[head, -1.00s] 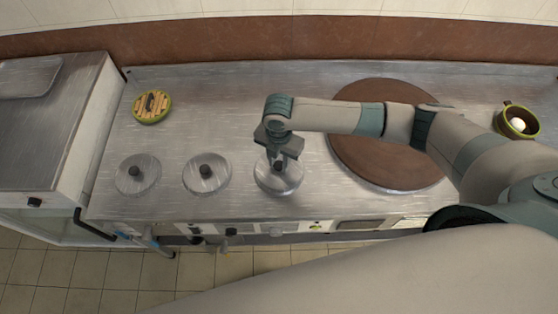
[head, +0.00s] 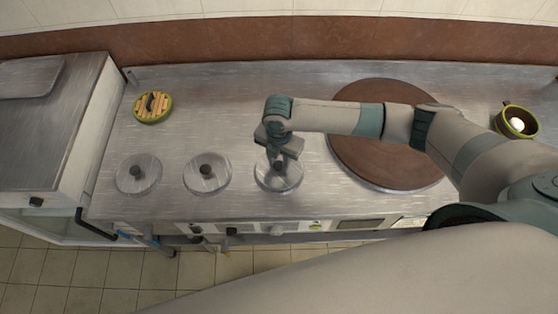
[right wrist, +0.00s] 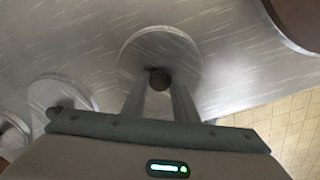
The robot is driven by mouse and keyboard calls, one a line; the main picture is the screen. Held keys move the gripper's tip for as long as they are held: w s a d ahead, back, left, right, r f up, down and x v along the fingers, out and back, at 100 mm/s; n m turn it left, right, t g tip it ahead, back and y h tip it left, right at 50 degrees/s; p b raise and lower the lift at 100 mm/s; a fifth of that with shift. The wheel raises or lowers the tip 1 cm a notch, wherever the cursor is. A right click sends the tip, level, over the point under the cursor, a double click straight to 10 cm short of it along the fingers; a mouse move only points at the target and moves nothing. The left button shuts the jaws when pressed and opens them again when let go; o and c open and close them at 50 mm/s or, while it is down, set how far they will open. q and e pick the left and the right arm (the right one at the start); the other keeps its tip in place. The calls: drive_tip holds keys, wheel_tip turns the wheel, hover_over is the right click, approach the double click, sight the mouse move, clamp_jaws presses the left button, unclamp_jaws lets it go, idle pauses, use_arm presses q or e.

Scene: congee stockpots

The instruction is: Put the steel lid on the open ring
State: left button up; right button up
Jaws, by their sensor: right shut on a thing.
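Three round steel lids with dark knobs stand in a row along the front of the steel counter: the left lid (head: 138,180), the middle lid (head: 207,182) and the right lid (head: 286,184). My right gripper (head: 277,163) is above the right lid, its fingers shut on that lid's dark knob. In the right wrist view the knob (right wrist: 160,80) is between the fingertips, with the lid (right wrist: 150,45) spread out around it. I cannot tell whether this lid touches the counter. No uncovered ring shows clearly; the area under the held lid is hidden. My left gripper is not in view.
A large brown round plate (head: 372,145) lies behind my right arm. A green pot with white contents (head: 515,122) stands far right. Bare counter lies behind the lids.

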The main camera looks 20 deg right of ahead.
sight(279, 165)
drive_tip(key=shift+f+b, duration=0.3)
drive_tip(key=shift+f, duration=0.25)
drive_tip(key=o, duration=0.8)
wheel_tip(279, 165, up, 8)
drive_tip(key=p, duration=0.8)
drive_tip(key=shift+r, duration=0.25)
drive_tip(key=shift+r+p, duration=0.8)
drive_tip(key=shift+r, duration=0.45)
drive_tip(key=shift+a, duration=0.1)
